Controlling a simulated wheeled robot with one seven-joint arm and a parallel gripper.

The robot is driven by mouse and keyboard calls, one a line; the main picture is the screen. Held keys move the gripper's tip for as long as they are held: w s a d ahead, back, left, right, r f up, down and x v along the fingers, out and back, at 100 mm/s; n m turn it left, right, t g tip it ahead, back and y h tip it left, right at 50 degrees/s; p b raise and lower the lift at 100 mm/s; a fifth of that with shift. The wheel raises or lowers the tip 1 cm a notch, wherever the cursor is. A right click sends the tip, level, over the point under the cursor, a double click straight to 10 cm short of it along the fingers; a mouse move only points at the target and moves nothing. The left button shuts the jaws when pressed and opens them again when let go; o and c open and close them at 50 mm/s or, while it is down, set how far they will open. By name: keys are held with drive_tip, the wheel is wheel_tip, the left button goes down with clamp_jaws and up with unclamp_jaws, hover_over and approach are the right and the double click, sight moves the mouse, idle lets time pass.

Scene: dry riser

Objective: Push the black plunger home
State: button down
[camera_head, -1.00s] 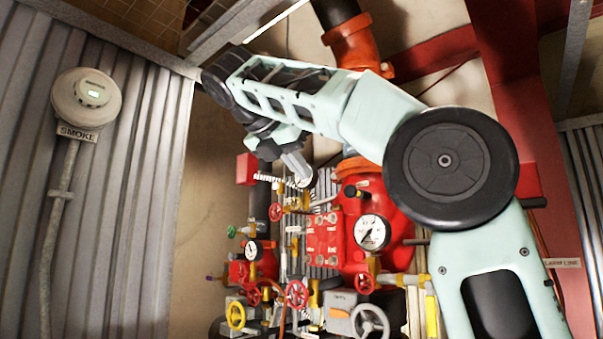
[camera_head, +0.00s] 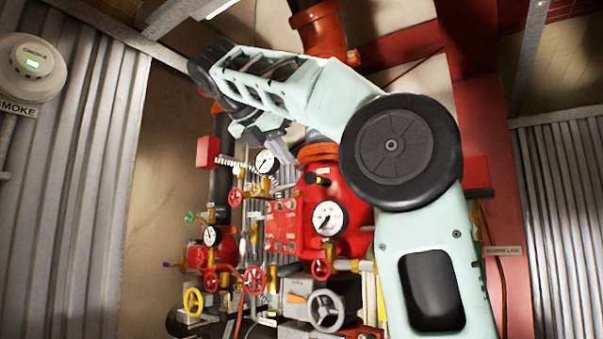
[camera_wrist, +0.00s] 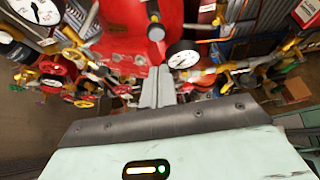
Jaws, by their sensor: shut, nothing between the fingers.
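The black plunger (camera_head: 312,178) sticks out from the upper part of the red valve body (camera_head: 345,200) in the head view. My gripper (camera_head: 287,157) is shut and empty, up and to the left of the plunger in the head view. In the wrist view my gripper (camera_wrist: 157,72) points up at the red body, its tips just below the knob. A gap appears between them, though its depth is hard to tell.
A white gauge (camera_head: 328,217) sits on the red body below the plunger, and another gauge (camera_head: 265,162) is left of my fingers. Several handwheels, including a yellow one (camera_head: 193,302) and a grey one (camera_head: 325,310), crowd below. Corrugated wall (camera_head: 80,180) stands at left.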

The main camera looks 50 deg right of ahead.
sight(309, 179)
drive_tip(key=d, duration=0.2)
drive_tip(key=d+f+p, duration=0.1)
drive_tip(key=d, duration=0.2)
drive_tip(key=d+f, duration=0.1)
drive_tip(key=d, duration=0.1)
drive_tip(key=shift+w+d+p, duration=0.25)
drive_tip(key=shift+d+p, duration=0.05)
drive_tip(key=shift+p, duration=0.05)
drive_tip(key=d+p, duration=0.1)
drive_tip(key=d, duration=0.2)
drive_tip(key=shift+w+d+p, duration=0.15)
drive_tip(key=shift+d+p, duration=0.1)
drive_tip(key=shift+p, duration=0.05)
drive_tip(key=shift+r, duration=0.1)
